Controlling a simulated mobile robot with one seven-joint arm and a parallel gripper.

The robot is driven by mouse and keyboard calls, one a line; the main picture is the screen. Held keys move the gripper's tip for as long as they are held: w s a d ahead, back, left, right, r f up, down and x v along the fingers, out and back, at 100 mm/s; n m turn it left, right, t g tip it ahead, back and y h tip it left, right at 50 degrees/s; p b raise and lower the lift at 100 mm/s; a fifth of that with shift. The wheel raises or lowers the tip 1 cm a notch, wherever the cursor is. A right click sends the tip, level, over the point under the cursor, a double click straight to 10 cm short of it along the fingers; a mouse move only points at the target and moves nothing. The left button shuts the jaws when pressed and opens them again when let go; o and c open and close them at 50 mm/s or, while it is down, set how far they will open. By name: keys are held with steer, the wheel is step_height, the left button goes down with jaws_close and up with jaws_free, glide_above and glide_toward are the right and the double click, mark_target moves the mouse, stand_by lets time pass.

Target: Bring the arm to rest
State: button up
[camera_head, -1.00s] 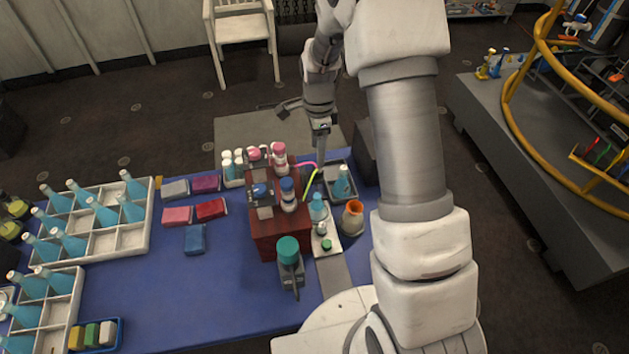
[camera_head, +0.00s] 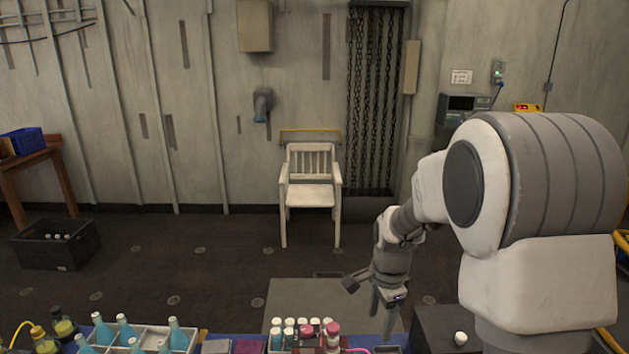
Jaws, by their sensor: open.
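My arm rises at the right of the head view and bends down over the far edge of the blue table. My gripper (camera_head: 381,300) hangs at the end of it, pointing down, with its fingers apart and nothing seen between them. It is above and to the right of the pink-capped bottles (camera_head: 333,330) and apart from them.
White-capped bottles (camera_head: 290,325) stand beside the pink caps. A crate of blue bottles (camera_head: 180,337) is at the lower left. A dark box (camera_head: 445,328) stands right of my gripper. A white chair (camera_head: 311,190) stands by the wall, with open floor before it.

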steer(key=s+r+n+t, duration=0.2)
steer(key=s+r+n, duration=0.5)
steer(key=s+r, duration=0.4)
steer(key=s+r+n+t+b, duration=0.1)
steer(key=s+r+n, duration=0.4)
steer(key=s, duration=0.6)
steer(key=shift+s+n+t, duration=0.25)
steer(key=shift+n+t, duration=0.55)
steer(key=shift+n, duration=0.5)
steer(key=shift+r, duration=0.1)
